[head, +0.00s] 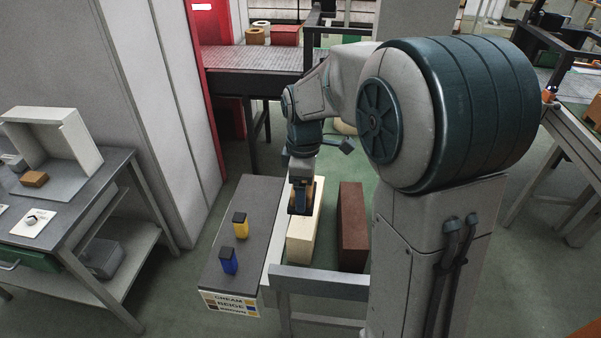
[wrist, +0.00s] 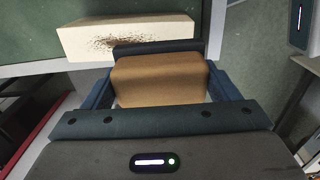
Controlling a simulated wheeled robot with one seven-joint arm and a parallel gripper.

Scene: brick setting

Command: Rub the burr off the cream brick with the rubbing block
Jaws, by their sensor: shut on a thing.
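The cream brick (head: 301,246) is long and pale, on the stand beside the dark bench top. The wrist view shows the cream brick (wrist: 85,42) with a dark, speckled rough patch, the burr (wrist: 122,39), on its near middle. My gripper (head: 302,198) is over the brick, with its fingers pointing down. In the wrist view my gripper (wrist: 160,78) is shut on the rubbing block (wrist: 158,82), a tan block with a dark face. The block's dark edge overlaps the near side of the brick and the burr's edge. I cannot tell whether they touch.
A brown brick (head: 352,226) stands right of the cream one, with a gap between. A grey rail (head: 318,281) crosses in front.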

